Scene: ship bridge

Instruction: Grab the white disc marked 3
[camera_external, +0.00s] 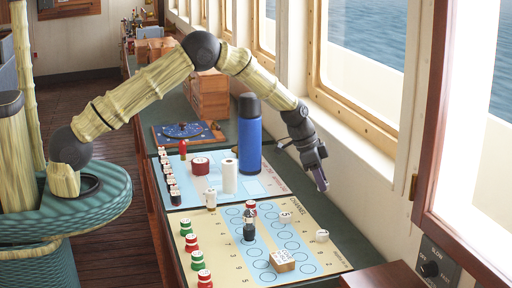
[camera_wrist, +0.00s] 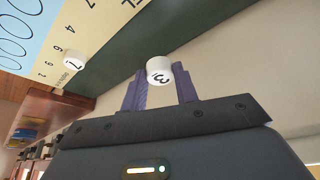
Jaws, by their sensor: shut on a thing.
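The white disc marked 3 (camera_wrist: 158,70) sits between the two purple fingertips of my gripper (camera_wrist: 161,84) in the wrist view, its black numeral showing. My gripper (camera_external: 320,183) is shut on the disc. In the external view it is at the right, raised beside the window sill. The disc itself cannot be made out there.
Another white disc marked 7 (camera_wrist: 72,61) lies on the board's edge in the wrist view. Game boards (camera_external: 190,234) carry several red, green, black and white pieces. A tall blue flask (camera_external: 249,140) stands left of my gripper. The window wall (camera_external: 345,125) is close on the right.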

